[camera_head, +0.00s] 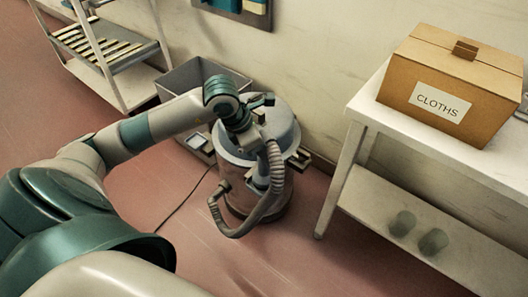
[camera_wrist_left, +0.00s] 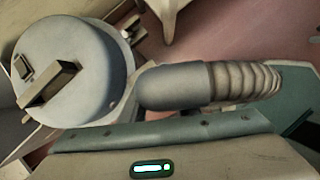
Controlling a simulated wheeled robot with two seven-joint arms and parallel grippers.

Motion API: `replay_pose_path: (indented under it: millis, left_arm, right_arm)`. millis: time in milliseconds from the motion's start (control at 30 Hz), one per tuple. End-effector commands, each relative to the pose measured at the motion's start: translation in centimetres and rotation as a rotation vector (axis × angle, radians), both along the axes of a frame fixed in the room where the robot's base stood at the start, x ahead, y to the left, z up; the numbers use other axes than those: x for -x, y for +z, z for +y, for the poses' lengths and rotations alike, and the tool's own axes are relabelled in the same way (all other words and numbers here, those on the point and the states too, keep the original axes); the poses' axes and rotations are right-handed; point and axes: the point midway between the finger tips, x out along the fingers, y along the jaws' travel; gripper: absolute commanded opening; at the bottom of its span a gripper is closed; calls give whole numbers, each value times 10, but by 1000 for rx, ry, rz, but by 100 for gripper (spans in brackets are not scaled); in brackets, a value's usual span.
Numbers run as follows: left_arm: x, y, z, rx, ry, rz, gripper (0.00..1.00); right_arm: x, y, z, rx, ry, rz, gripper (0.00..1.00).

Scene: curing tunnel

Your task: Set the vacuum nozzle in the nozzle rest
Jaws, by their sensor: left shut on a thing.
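My left gripper (camera_head: 256,140) is over the front of the vacuum's lid (camera_head: 287,128), shut on the vacuum nozzle. The nozzle (camera_wrist_left: 172,87) shows in the left wrist view as a smooth grey rounded piece. Its ribbed beige hose (camera_wrist_left: 245,80) runs off to the right there. In the head view the hose (camera_head: 272,190) loops down in front of the drum and back up to its side. The nozzle rest cannot be told for certain; a small bracket (camera_head: 299,158) juts from the drum's right side, beside the gripper. My right gripper is not in view.
A grey open bin (camera_head: 190,77) stands behind the vacuum. A white table (camera_head: 365,105) with a cardboard box marked CLOTHS (camera_head: 450,85) is at right. A slatted rack (camera_head: 100,45) is at back left. A dark cord lies on the red floor.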

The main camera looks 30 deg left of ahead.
Motion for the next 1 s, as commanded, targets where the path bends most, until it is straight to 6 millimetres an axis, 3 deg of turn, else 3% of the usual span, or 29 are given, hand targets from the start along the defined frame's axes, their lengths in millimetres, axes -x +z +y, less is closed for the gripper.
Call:
replay_pose_path:
  millis: [1000]
  left_arm:
    - [0, -7, 0, 1, 0, -1, 1]
  right_arm:
    - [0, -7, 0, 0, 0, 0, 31]
